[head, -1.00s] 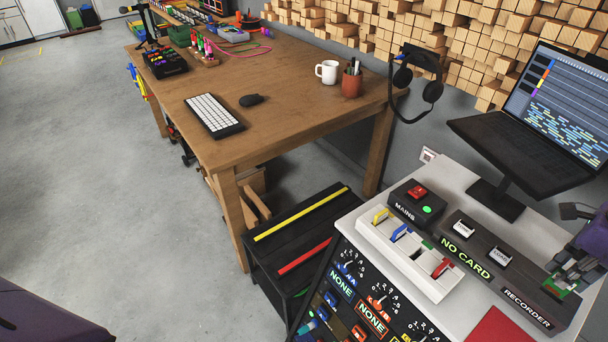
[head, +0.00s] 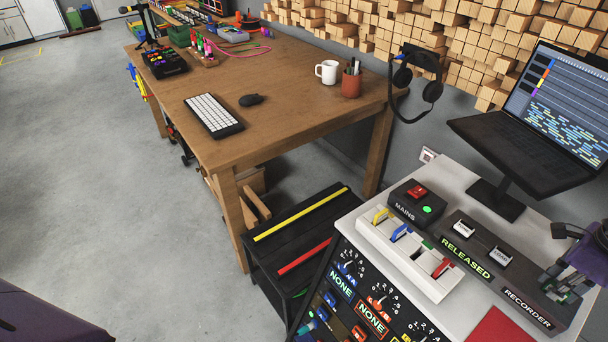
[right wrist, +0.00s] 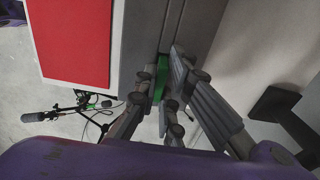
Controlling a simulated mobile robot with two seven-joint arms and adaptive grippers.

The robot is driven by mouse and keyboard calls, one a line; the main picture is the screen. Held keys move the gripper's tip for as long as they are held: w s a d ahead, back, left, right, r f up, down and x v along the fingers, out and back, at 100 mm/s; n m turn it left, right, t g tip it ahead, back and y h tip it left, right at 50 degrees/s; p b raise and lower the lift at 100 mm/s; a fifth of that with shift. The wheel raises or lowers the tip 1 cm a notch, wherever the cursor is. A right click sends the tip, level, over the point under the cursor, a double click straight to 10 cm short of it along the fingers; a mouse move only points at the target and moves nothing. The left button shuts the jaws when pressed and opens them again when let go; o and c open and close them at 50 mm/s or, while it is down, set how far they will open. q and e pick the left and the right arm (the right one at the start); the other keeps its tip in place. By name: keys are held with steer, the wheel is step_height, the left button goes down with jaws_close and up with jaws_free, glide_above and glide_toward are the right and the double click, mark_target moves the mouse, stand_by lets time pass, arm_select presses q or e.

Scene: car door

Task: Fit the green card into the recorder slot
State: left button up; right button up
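The recorder (head: 478,246) is a dark grey box on the white cabinet top, with two white-capped buttons and a lit display that reads RELEASED. My right gripper (head: 566,286) is at the recorder's right end. The green card (right wrist: 160,78) shows in the right wrist view as a narrow green strip standing at the recorder's end, between the right gripper's fingers (right wrist: 166,88). The fingers look parted around it and not clamped. The slot itself is hidden behind fingers and card, so its depth of seating is unclear. My left gripper is out of view.
A laptop (head: 540,120) stands behind on a stand. A red sheet (head: 500,326) lies in front.

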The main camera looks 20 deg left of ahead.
steer(key=o, duration=0.4)
steer(key=shift+c, duration=0.2)
